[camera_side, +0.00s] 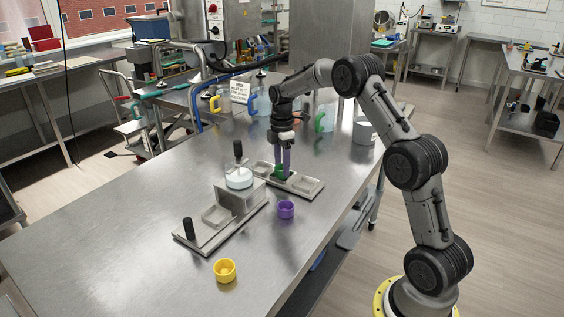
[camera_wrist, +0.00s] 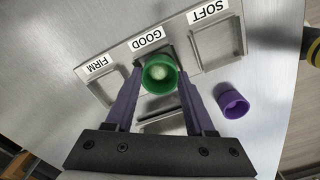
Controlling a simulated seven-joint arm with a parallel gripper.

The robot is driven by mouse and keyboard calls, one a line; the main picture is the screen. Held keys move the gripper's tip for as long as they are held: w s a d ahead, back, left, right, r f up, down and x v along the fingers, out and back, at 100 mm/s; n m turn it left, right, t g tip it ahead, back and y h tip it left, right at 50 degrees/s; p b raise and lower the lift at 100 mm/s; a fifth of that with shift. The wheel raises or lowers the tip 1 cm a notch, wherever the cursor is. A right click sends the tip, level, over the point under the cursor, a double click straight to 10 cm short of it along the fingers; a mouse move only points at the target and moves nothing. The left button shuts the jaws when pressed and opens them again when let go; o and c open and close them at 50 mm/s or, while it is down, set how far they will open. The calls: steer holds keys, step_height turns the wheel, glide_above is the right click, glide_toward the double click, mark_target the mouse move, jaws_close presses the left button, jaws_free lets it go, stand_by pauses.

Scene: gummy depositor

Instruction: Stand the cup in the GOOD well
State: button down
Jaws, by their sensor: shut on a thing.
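My gripper (camera_side: 282,167) is shut on the green cup (camera_wrist: 160,84), with one purple finger on each side of it. In the wrist view the cup's open mouth faces the camera and something pale shows inside. The cup is over or in the GOOD well (camera_wrist: 166,50), the middle one of the metal tray (camera_wrist: 122,57). The cup's bottom is hidden, so I cannot tell whether it touches the well floor. In the side view the cup (camera_side: 279,171) shows low between the fingers at the tray (camera_side: 310,186).
The FIRM well (camera_wrist: 106,88) and SOFT well (camera_wrist: 219,47) look empty. A purple cup (camera_side: 286,209) stands just in front of the tray, and a yellow cup (camera_side: 224,270) stands near the table's front edge. The metal depositor (camera_side: 233,202) with black handles is left of the tray.

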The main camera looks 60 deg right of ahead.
steer(key=shift+f, duration=0.2)
steer(key=shift+c, duration=0.9)
jaws_free()
steer(key=shift+r, duration=0.15)
step_height(320, 180, up, 14)
steer(key=shift+f, duration=0.2)
